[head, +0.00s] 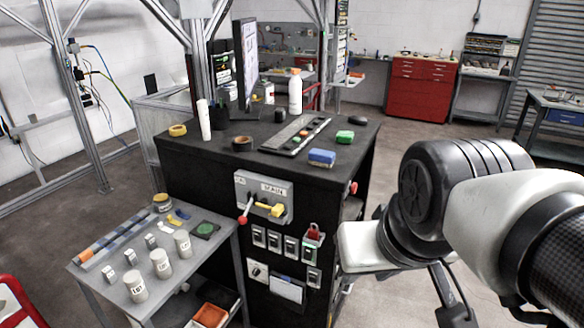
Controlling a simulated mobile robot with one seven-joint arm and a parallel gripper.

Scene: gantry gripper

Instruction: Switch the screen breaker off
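A row of small grey breaker switches (275,240) is set in the front face of the black cabinet (215,190). Their labels are too small to read, so I cannot tell which is the screen breaker or how each one is set. A red piece (313,229) sits at the right-hand switch, and another switch (313,277) is below it. Above the row is a grey panel (264,185) with a red-knobbed lever and a yellow handle. A monitor (246,62) stands on the cabinet. My arm reaches in from the right; my gripper cannot be made out.
A grey side table (150,312) with white cylinders (161,263) and small blocks stands left of the switches. A dial (257,271) and a pale plate (286,289) are below them. A blue block (321,157), green block (345,136) and white bottle (295,92) are on top.

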